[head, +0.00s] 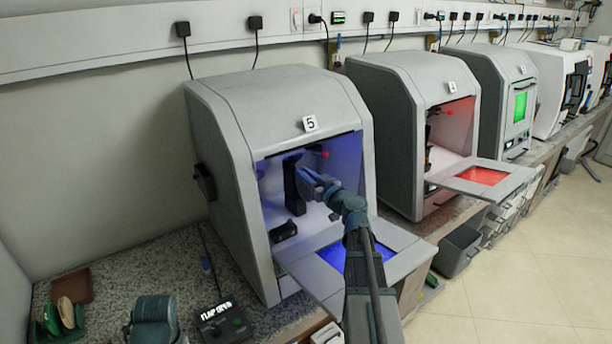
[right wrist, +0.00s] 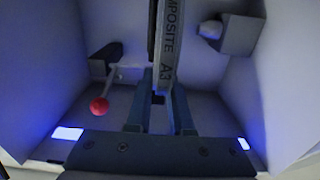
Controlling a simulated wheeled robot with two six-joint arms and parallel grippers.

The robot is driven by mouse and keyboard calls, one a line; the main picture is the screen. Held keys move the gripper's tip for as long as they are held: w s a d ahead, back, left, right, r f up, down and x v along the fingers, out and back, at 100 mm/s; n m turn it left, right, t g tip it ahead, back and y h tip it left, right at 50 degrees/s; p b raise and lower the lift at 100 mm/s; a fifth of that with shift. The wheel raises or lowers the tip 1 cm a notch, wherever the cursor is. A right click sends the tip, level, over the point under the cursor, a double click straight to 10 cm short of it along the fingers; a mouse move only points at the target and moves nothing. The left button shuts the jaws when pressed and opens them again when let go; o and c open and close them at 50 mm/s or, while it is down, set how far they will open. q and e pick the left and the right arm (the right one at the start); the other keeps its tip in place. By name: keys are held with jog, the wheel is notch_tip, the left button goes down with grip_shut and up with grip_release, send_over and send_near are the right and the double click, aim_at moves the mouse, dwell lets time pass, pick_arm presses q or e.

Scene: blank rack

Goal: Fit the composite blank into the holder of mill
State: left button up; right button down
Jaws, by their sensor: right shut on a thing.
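My right gripper (head: 308,182) reaches into the open mill marked 5 (head: 222,130). In the right wrist view its two fingers (right wrist: 162,100) are shut on the composite blank (right wrist: 168,45), a grey disc seen nearly edge-on, lettered "…MPOSITE A3". A dark upright part (head: 293,185) stands at the gripper's tip in the head view; I cannot tell whether it is the holder or the blank. A lever with a red ball (right wrist: 98,105) is left of the fingers in the wrist view. Whether the blank sits in the holder is unclear.
The mill's flap (head: 405,262) is lowered under my right arm. A small box (head: 222,322) on the bench has a display that seems to read "FLAP OPEN". Round blanks (head: 68,312) stand at the lower left. A second open mill, lit red (head: 400,130), is to the right.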

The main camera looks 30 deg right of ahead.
jog(key=shift+w+a+f+b, duration=0.1)
jog(key=shift+w+f+b, duration=0.2)
jog(key=shift+w, duration=0.6)
jog(key=shift+w+a+f+b, duration=0.1)
jog(key=shift+w+f+b, duration=0.15)
jog(key=shift+w, duration=0.65)
jog(key=c, duration=0.7)
grip_release()
jog(key=shift+s, duration=0.15)
jog(key=s, duration=0.9)
jog(key=s+d, duration=0.1)
jog(key=s, duration=0.3)
jog(key=shift+s+d, duration=0.1)
jog(key=shift+s, duration=0.2)
